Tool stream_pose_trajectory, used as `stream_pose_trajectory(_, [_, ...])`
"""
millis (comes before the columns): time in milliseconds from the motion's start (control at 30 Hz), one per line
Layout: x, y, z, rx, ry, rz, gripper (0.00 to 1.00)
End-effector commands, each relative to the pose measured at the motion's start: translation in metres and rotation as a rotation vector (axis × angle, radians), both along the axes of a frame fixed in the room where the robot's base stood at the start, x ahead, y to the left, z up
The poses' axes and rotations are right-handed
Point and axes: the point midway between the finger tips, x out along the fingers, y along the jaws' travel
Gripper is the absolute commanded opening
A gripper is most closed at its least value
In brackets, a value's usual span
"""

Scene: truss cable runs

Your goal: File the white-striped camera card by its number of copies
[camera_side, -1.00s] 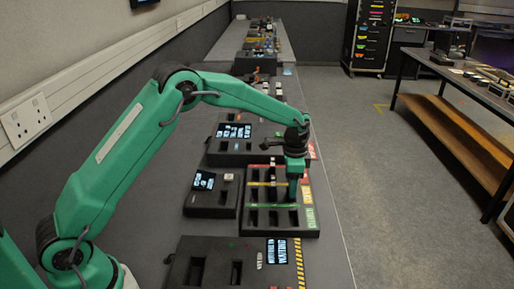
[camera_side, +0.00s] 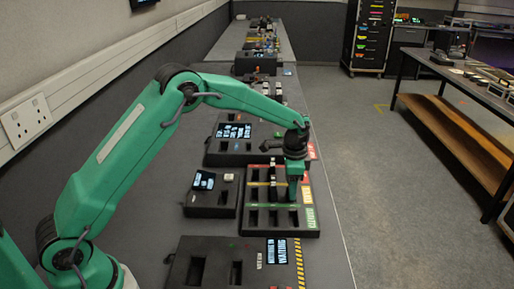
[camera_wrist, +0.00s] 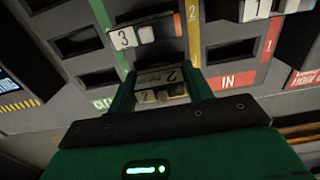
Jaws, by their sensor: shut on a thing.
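My gripper (camera_wrist: 157,72) is shut on a small card (camera_wrist: 162,92) with a dark top face and a pale end, both marked 2. In the side view my gripper (camera_side: 293,190) points down over the black filing tray (camera_side: 256,232), which has red, yellow and green bands. The held card is mostly hidden there. A white stripe cannot be made out for certain. In the wrist view a card marked 3 (camera_wrist: 124,38) sits in the tray at upper left, and a card marked 1 (camera_wrist: 256,9) is near the red strip.
A smaller black box with a screen (camera_side: 204,181) stands left of the tray. A black panel (camera_side: 215,247) with slots and a screen lies in front, and another screened box (camera_side: 233,131) lies behind. Empty slots (camera_wrist: 232,51) show in the wrist view.

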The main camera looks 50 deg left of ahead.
Motion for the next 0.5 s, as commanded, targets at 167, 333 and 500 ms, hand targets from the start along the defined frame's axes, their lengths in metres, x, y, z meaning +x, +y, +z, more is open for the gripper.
stream_pose_trajectory(167, [0.0001,0.0,0.0001,0.0,0.0,0.0,0.24])
stream_pose_trajectory(333, [0.0001,0.0,0.0003,-0.001,-0.001,0.0,0.7])
stream_pose_trajectory(500, [0.0001,0.0,0.0003,-0.001,-0.001,0.0,0.76])
